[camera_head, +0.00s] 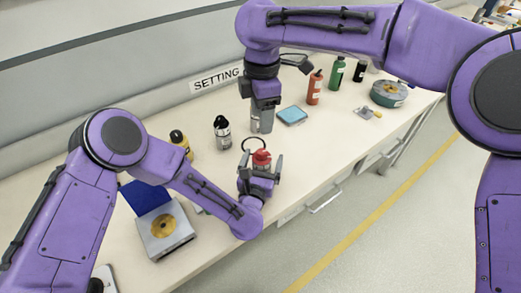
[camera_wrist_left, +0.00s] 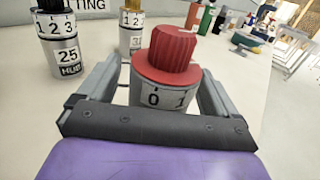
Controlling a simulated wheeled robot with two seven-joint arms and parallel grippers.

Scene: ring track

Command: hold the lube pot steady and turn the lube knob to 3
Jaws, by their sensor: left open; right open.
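A pot with a ribbed red knob (camera_head: 261,157) stands near the bench's front edge. My left gripper (camera_head: 260,163) is open, with one finger on each side of this pot. In the left wrist view the red knob (camera_wrist_left: 172,45) sits above a white dial band (camera_wrist_left: 165,99) showing 0 and 1. The pot's lower part and any name on it are hidden by the gripper, so I cannot read whether it says lube. My right gripper (camera_head: 262,120) is open, pointing down behind the red-knobbed pot and apart from it.
A black-knobbed pot marked 25 (camera_wrist_left: 60,50) and a yellow-knobbed pot (camera_wrist_left: 131,30) stand behind. A box with a gold disc (camera_head: 165,232) is at left. A blue pad (camera_head: 292,115), bottles (camera_head: 315,87) and a round tin (camera_head: 389,94) are at right.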

